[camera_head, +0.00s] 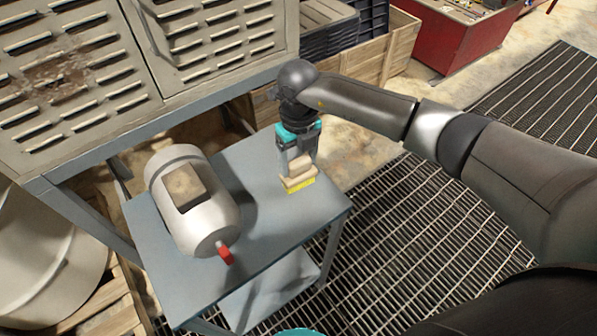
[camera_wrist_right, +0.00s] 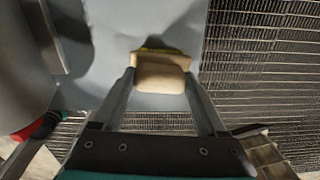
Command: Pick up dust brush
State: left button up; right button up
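The dust brush (camera_head: 299,178) has a pale wooden handle block and yellow bristles pointing down. It is at the right part of the small grey-blue table (camera_head: 262,222). My right gripper (camera_head: 298,160) points down at it from above. In the right wrist view the brush (camera_wrist_right: 160,74) sits between the two fingertips of the right gripper (camera_wrist_right: 161,80), which meet the sides of its handle. I cannot tell whether the bristles touch the table. My left gripper is not in view.
A white-grey cylindrical tank (camera_head: 206,222) with a red tip lies on the table left of the brush. A louvred metal cabinet (camera_head: 100,75) stands behind. A wooden crate (camera_head: 400,45) is at the back. Floor grating (camera_head: 400,245) lies to the right.

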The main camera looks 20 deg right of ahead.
jog(key=c, duration=0.9)
jog(key=shift+r, duration=0.2)
jog(key=shift+c, duration=0.2)
notch_tip(320, 180, up, 20)
jog(key=shift+f, duration=0.15)
